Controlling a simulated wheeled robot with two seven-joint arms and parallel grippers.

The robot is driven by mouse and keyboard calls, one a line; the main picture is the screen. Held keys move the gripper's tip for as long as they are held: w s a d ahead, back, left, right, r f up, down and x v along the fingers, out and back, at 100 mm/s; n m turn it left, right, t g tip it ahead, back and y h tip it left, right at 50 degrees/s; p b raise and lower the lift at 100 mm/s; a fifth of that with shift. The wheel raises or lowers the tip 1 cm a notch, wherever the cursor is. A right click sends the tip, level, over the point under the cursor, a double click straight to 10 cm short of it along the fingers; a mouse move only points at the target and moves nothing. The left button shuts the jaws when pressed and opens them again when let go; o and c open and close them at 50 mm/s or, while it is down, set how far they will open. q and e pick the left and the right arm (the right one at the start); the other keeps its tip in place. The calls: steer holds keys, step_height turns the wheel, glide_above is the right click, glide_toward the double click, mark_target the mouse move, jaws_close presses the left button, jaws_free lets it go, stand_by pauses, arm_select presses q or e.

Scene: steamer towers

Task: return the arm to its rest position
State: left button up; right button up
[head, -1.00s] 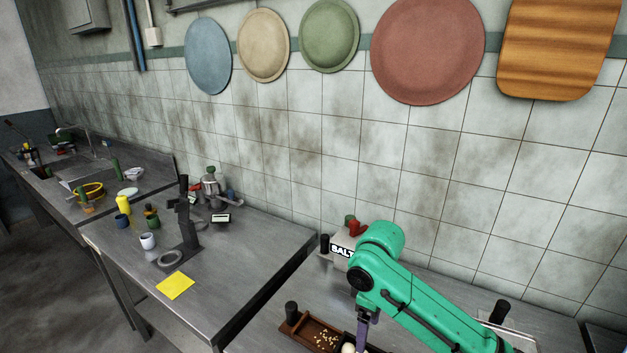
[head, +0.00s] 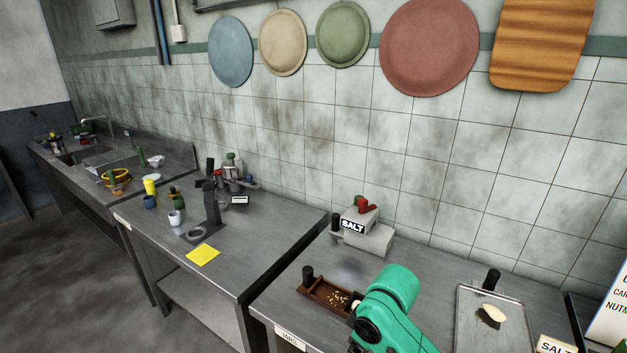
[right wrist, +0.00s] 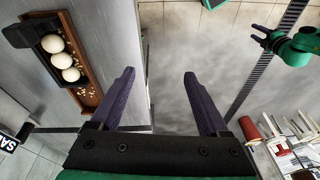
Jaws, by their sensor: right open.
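My right arm (head: 390,305) is green and rises from the bottom edge of the head view, its gripper out of sight there. In the right wrist view my right gripper (right wrist: 159,82) has its two purple fingers wide apart with nothing between them. It hangs beside the counter edge, over the floor.
A wooden tray (head: 313,293) with crumbs lies on the counter near my right arm; white round pieces (right wrist: 62,60) show in the right wrist view. A salt box (head: 366,233) stands behind. A metal tray (head: 470,325) lies right. A yellow sheet (head: 203,255) lies left.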

steer(key=s+d+f+m+t+h, duration=0.1)
steer(key=s+d+f+m, duration=0.25)
steer(key=s+d, duration=0.4)
steer(key=s+d+f+m+t+h, duration=0.1)
steer(key=s+d+f+m+t, duration=0.15)
steer(key=s+d+m, duration=0.4)
step_height(320, 180, down, 27)
steer(key=s+n+g+b, duration=0.2)
steer(key=s, duration=0.1)
arm_select(q)
steer(key=f+b, duration=0.1)
steer(key=f, duration=0.1)
steer(key=s+f+b, duration=0.1)
steer(key=f, duration=0.1)
steer(key=shift+a, duration=0.1)
arm_select(e)
steer(key=s+d+f, duration=0.2)
steer(key=s+f, duration=0.5)
steer(key=s, duration=0.1)
steer(key=s+d+f+g, duration=0.1)
steer(key=s+f, duration=0.7)
steer(key=shift+d, duration=0.35)
